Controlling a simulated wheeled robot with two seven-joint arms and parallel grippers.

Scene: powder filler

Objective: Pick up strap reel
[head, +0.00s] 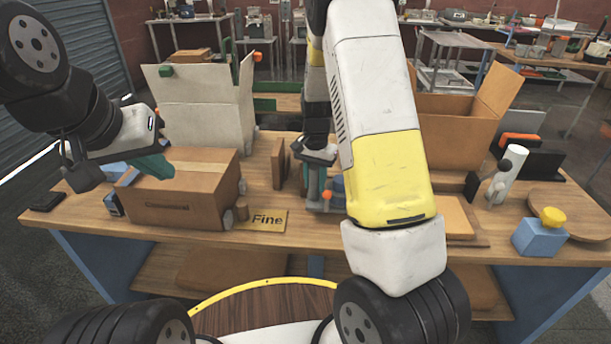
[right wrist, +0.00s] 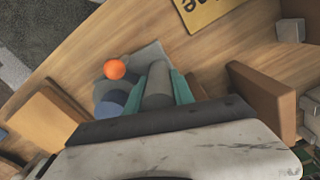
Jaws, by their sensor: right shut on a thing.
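The strap reel appears to be the small device with an orange knob (head: 327,194) and a blue part (head: 338,185), near the table's front middle. In the right wrist view its orange knob (right wrist: 115,69), blue round part and grey plate show beside a thick grey cylinder (right wrist: 158,84). My right gripper (head: 319,186) points down there, its teal fingers shut on the grey cylinder, which looks like part of the reel. My arm hides some of it in the head view. My left gripper (head: 157,167) is at the closed carton (head: 180,195), its finger gap unclear.
A blue block with a yellow knob (head: 540,233) stands at the right.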

